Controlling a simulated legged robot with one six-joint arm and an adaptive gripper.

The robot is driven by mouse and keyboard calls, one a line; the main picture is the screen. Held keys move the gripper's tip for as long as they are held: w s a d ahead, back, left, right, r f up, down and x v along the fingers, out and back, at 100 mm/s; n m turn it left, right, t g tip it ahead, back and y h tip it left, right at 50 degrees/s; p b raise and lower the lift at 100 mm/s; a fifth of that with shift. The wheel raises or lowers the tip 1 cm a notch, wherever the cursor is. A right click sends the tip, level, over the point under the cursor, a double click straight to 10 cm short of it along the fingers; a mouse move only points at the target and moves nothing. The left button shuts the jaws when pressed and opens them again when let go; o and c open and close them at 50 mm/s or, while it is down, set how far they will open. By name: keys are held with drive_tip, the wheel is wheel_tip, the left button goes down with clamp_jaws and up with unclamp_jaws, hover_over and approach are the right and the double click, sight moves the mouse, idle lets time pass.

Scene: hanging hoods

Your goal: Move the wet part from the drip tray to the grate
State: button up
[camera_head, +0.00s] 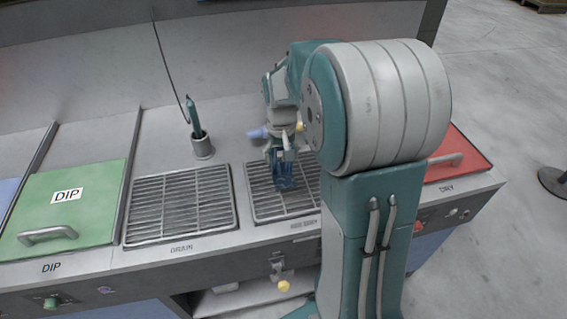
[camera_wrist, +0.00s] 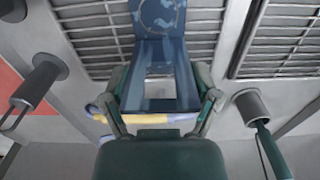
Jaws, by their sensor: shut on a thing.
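My gripper (camera_head: 283,160) points down over the right-hand slatted grate (camera_head: 255,205). It is shut on a blue part (camera_head: 287,182), the wet part by its look. I cannot tell whether the part touches the slats. The left-hand slatted grate (camera_head: 180,204), labelled DRAIN, is bare. It also shows at the right of the wrist view (camera_wrist: 290,45). The right grate's label is too small to read, and my arm hides its right side.
A green DIP lid (camera_head: 95,212) with a handle lies at the left. A red DRY lid (camera_head: 462,160) is at the right. A grey cup (camera_head: 202,148) holding a teal tool with a thin wire stands behind the grates. A small knob and valve (camera_head: 278,270) are on the front panel.

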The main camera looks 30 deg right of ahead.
sight(281, 163)
drive_tip(key=shift+w+a+f, duration=0.15)
drive_tip(key=shift+a+f, duration=0.05)
drive_tip(key=shift+a, duration=0.05)
wheel_tip(281, 163, down, 3)
drive_tip(key=shift+w+a+f, duration=0.1)
drive_tip(key=shift+w+f, duration=0.05)
drive_tip(key=shift+d+f, duration=0.2)
drive_tip(key=shift+d, duration=0.45)
drive_tip(key=o, duration=0.9)
drive_tip(key=shift+o, duration=1.2)
drive_tip(key=shift+a, duration=0.55)
drive_tip(key=shift+d, duration=0.2)
drive_tip(key=shift+d+r, duration=0.1)
drive_tip(key=shift+r, duration=0.25)
wheel_tip(281, 163, up, 11)
drive_tip(key=s+a+r+n+t, duration=0.1)
drive_tip(key=s+a+r+t, duration=0.1)
drive_tip(key=s+a, duration=0.4)
drive_tip(key=s+a+r+n+t, duration=0.2)
drive_tip(key=s+a, duration=0.5)
drive_tip(key=s, duration=0.6)
drive_tip(key=shift+s+r+t, duration=0.2)
drive_tip(key=shift+r+t, duration=0.05)
drive_tip(key=shift+t, duration=0.55)
